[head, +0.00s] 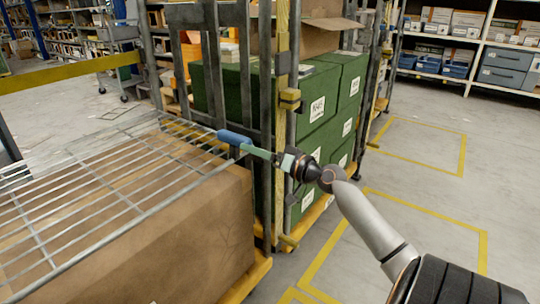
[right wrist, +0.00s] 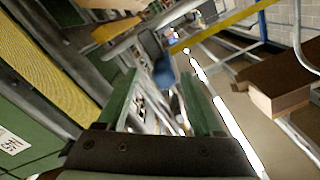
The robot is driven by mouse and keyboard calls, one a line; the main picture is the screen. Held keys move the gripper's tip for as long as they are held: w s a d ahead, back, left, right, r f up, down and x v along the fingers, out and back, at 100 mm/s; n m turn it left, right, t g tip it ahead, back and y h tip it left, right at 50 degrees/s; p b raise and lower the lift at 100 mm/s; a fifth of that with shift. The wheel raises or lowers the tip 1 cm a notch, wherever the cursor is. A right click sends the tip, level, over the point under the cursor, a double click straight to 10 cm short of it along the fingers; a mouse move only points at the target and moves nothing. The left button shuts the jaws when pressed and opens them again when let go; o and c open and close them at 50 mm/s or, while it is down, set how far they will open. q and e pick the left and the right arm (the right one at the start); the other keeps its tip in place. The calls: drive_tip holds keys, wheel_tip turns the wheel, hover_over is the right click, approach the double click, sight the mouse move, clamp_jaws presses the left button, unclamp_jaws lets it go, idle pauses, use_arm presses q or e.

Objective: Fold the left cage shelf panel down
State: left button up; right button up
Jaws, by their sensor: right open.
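The wire shelf panel (head: 110,195) spans the left cage above a large brown box (head: 190,240). It looks near level, with a slight tilt I cannot judge exactly. A blue grip (head: 233,137) is at the panel's far right corner. My right gripper (head: 245,149), with green fingers, is at this blue grip. In the right wrist view, the open fingers (right wrist: 160,100) stand apart and the blue grip (right wrist: 163,70) shows between and beyond their tips. Contact cannot be told. My left gripper is not in view.
A second cage with green boxes (head: 310,105) and dark upright posts stands just beyond the gripper. A yellow bar (head: 70,71) crosses at upper left. Shelves with blue bins (head: 505,68) stand at the back right. The floor on the right, with yellow markings (head: 460,152), is clear.

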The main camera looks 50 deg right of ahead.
drive_tip(key=s, duration=0.4)
drive_tip(key=shift+s+d, duration=0.1)
drive_tip(key=shift+s, duration=0.15)
drive_tip(key=shift+f, duration=0.1)
